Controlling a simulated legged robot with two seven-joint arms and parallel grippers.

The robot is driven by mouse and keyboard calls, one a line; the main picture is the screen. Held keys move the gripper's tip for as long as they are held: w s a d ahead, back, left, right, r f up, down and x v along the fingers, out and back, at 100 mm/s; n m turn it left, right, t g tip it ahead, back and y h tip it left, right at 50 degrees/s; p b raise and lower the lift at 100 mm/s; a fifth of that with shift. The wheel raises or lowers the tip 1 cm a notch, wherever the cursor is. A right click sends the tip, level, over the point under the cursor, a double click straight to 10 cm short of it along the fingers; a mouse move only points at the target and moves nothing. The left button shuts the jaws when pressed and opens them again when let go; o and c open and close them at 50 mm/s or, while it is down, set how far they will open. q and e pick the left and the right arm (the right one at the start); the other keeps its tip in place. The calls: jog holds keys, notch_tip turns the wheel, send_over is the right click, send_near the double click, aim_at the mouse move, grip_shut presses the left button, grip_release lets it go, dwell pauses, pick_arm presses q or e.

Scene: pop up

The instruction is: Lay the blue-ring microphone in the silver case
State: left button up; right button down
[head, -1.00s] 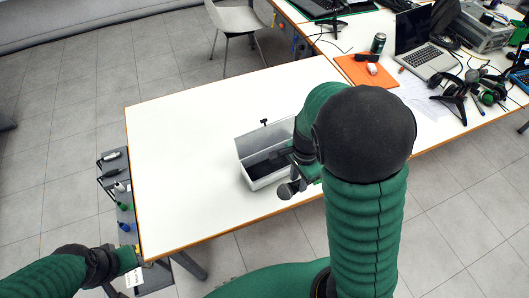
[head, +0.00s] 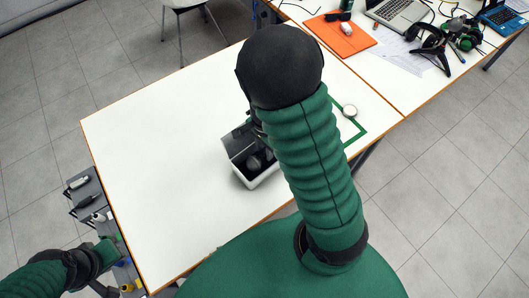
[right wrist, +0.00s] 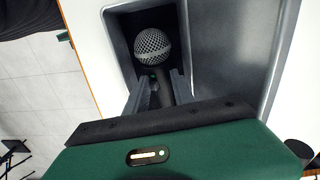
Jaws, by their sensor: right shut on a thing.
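The silver case (head: 241,177) stands open near the table's front edge, partly hidden by my right arm. The right wrist view shows its grey wall (right wrist: 212,40) and dark interior. A microphone with a round silver mesh head (right wrist: 152,46) is between the fingers of my right gripper (right wrist: 156,92), which is shut on it. The mesh head lies over or inside the case's dark compartment; I cannot tell if it touches the bottom. Its ring colour is not clear. In the head view the microphone head (head: 256,161) shows inside the case outline. My left gripper (head: 108,252) is beside the table's left edge; its jaws are unclear.
A grey rack (head: 84,198) with several microphones stands along the table's left side. A green square outline (head: 360,127) and a round silver object (head: 349,111) lie right of my right arm. The white table (head: 150,140) is clear at left. A second table holds a laptop (head: 398,12) and headphones.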

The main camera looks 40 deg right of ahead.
jog(key=shift+w+f, duration=0.1)
jog(key=shift+f, duration=0.7)
jog(key=shift+r, duration=0.15)
jog(key=shift+s, duration=0.25)
jog(key=c, duration=1.1)
grip_release()
jog(key=shift+w, duration=0.1)
pick_arm(q)
jog(key=shift+f, duration=0.3)
pick_arm(e)
jog(key=shift+o, duration=0.2)
pick_arm(q)
jog(key=shift+s, duration=0.1)
